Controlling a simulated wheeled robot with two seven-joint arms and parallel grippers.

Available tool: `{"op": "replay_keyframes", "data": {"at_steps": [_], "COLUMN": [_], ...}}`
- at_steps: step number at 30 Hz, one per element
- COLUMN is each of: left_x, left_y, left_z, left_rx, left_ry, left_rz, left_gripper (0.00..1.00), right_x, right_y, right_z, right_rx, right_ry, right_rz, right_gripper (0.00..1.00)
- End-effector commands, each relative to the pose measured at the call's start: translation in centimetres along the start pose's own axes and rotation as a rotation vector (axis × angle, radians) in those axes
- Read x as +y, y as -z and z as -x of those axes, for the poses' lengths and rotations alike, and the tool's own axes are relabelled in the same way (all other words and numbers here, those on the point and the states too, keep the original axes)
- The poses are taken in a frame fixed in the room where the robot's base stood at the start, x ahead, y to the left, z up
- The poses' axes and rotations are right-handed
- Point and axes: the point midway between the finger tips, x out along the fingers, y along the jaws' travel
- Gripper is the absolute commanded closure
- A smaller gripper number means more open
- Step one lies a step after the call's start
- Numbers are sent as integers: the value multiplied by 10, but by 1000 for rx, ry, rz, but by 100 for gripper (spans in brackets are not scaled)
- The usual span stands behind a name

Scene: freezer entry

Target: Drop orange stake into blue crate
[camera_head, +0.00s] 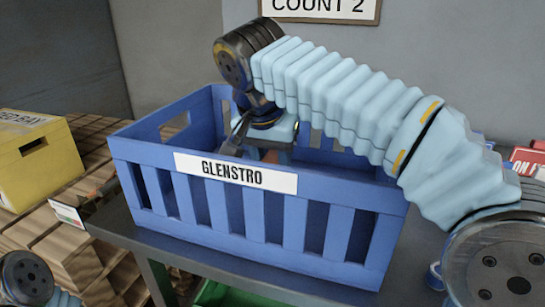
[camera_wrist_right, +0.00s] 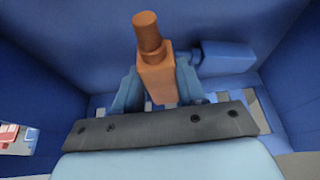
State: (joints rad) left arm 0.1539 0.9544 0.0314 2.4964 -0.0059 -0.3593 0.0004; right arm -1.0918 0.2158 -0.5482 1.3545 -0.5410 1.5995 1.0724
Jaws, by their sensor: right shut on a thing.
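The orange stake (camera_wrist_right: 156,62), a square block with a round peg, is held between the blue fingers of my right gripper (camera_wrist_right: 158,88) in the right wrist view. The blue crate (camera_head: 250,213), labelled GLENSTRO, stands in the middle of the head view. My right arm reaches over its right side, and the right gripper (camera_head: 268,138) points down inside the crate's walls. An orange patch shows just under it behind the front rim. The fingertips are mostly hidden there. Crate walls surround the stake in the wrist view. My left gripper is out of view.
The crate stands on a grey table (camera_head: 165,250). A yellow box (camera_head: 35,160) on wooden pallets is at the left. A blue block-like thing (camera_wrist_right: 228,57) lies beside the stake.

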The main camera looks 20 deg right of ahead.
Motion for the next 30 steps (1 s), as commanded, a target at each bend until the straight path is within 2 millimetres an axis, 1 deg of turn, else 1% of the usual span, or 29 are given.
{"op": "replay_keyframes", "data": {"at_steps": [2,5,6,11,19,22,24,26,29,30], "left_x": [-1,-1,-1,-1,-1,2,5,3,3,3], "left_y": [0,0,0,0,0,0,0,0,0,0], "left_z": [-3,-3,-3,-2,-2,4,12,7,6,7], "left_rx": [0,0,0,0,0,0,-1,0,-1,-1], "left_ry": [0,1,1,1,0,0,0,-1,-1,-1], "left_rz": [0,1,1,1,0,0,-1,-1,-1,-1], "left_gripper": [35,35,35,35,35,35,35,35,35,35], "right_x": [0,0,0,0,0,0,0,-1,-1,-1], "right_y": [-2,-1,-1,-1,-1,2,6,4,4,4], "right_z": [-4,-3,-3,-3,-2,4,13,20,45,56], "right_rx": [0,0,0,0,0,0,1,3,3,4], "right_ry": [0,1,0,0,0,0,0,2,3,2], "right_rz": [0,1,0,0,0,0,1,0,-1,-1], "right_gripper": [90,90,59,35,35,35,35,35,35,35]}}
